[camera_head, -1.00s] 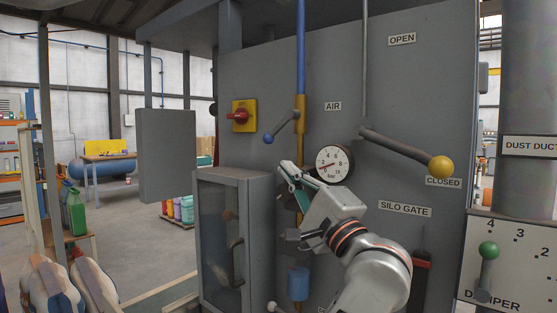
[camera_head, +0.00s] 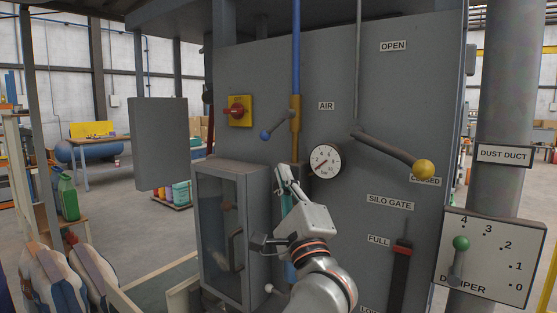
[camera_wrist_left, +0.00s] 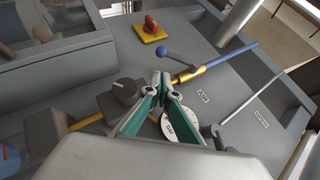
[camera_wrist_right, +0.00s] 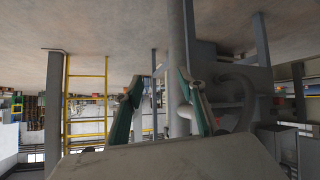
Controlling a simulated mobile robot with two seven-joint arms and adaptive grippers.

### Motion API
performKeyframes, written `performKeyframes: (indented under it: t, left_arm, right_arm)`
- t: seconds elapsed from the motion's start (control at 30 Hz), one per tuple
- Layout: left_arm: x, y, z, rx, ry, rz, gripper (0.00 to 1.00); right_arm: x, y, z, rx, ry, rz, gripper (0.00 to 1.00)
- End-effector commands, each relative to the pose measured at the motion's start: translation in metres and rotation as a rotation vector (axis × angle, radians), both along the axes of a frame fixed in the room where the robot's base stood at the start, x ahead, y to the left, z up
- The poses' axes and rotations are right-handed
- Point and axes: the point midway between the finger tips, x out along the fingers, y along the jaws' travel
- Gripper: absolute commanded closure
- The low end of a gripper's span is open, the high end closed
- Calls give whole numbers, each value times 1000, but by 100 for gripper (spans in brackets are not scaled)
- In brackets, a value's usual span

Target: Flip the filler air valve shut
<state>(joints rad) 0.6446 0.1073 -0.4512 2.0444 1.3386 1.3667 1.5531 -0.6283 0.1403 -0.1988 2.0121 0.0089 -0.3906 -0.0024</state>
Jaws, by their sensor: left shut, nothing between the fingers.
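The lever also shows in the left wrist view (camera_wrist_left: 180,58). My left gripper (camera_head: 284,170) is shut and empty, below the lever and in front of the pipe. In the left wrist view its fingertips (camera_wrist_left: 163,79) meet just below the ball in the picture, apparently apart from it. My right gripper (camera_wrist_right: 158,86) has its fingers apart with nothing between them, away from the panel.
The pressure gauge (camera_head: 324,161) is right of my left gripper. The silo gate lever (camera_head: 392,151) with a yellow ball sticks out farther right. A glass-doored cabinet (camera_head: 228,235) stands close at left. A red-and-yellow switch (camera_head: 239,111) is left of the valve.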

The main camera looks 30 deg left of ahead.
Motion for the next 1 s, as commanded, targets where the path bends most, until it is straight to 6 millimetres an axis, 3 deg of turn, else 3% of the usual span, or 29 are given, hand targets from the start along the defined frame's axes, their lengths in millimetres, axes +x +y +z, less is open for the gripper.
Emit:
performKeyframes:
  t: [0.23, 0.5, 1.0]
  left_arm:
    - [24, 28, 26, 2, -4, 6, 100]
    - [46, 50, 43, 0, -2, 4, 100]
    - [52, 56, 45, 2, 0, 4, 100]
  right_arm:
    - [3, 2, 11, 9, -9, -1, 60]
    - [-5, 6, 11, 18, 5, 1, 60]
    - [-6, 5, 6, 16, 11, -1, 60]
